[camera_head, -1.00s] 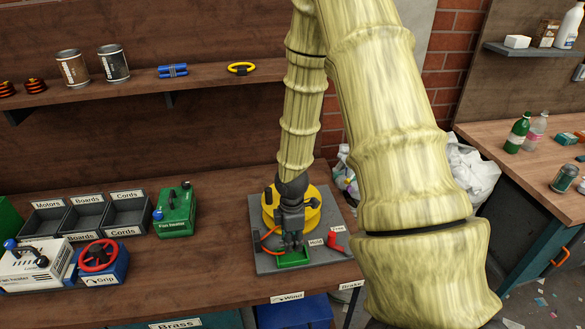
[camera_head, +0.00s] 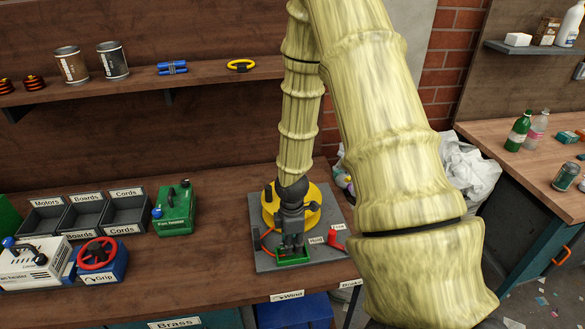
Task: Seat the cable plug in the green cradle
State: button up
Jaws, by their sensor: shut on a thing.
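The green cradle (camera_head: 296,261) is a small green tray at the front of a grey base plate (camera_head: 265,263) on the workbench. My gripper (camera_head: 293,248) points down at the cradle, its fingertips at or just above it. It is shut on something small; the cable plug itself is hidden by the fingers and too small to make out. An orange-red cable (camera_head: 264,240) curves out to the left of the gripper. I cannot tell whether the plug touches the cradle floor.
A yellow drum (camera_head: 313,204) stands on the plate behind the gripper. A red part (camera_head: 336,239) sits to the right, by small labels. Grey bins (camera_head: 82,214), a green box (camera_head: 175,210) and a red-wheeled device (camera_head: 98,256) stand left. Bare bench lies between.

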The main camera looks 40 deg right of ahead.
jog(key=shift+f+b, duration=0.55)
jog(key=shift+f, duration=0.7)
jog(key=shift+s+a+f, duration=0.25)
jog(key=shift+s+f, duration=0.1)
jog(key=shift+f, duration=0.1)
grip_shut()
jog(key=o, duration=1)
grip_release()
jog(key=shift+o, duration=1.3)
jog(key=shift+f, duration=0.1)
jog(key=shift+w+d+f, duration=0.15)
jog(key=shift+w+d, duration=0.05)
jog(key=shift+w, duration=0.1)
jog(key=shift+r, duration=0.3)
